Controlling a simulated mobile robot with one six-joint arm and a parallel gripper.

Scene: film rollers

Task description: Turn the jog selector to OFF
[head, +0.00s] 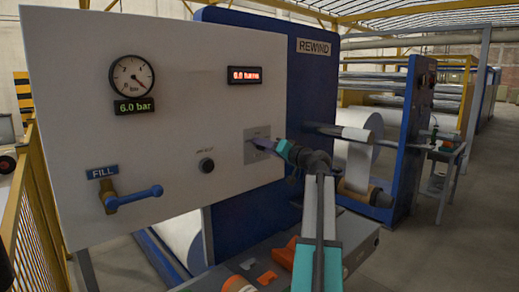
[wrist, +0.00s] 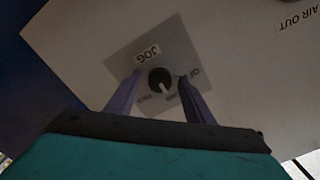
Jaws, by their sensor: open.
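The jog selector (wrist: 160,79) is a round black knob with a white pointer mark on a grey plate (wrist: 135,61) marked JOG. In the wrist view the plate is turned, and the pointer mark faces down and slightly right, towards a small label. A label starting "OF" is partly hidden by my right finger. My gripper (wrist: 159,76) is open, with one purple finger on each side of the knob; contact cannot be told. In the head view my gripper (head: 262,143) is in front of the grey plate (head: 250,152) and hides the knob.
The white panel (head: 215,110) also carries a gauge (head: 132,77) reading 6.0 bar, a red display (head: 245,75), a small black knob (head: 206,165) and a blue FILL handle (head: 133,198). A blue REWIND frame (head: 318,75) stands to the right. Orange parts lie on a grey surface below.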

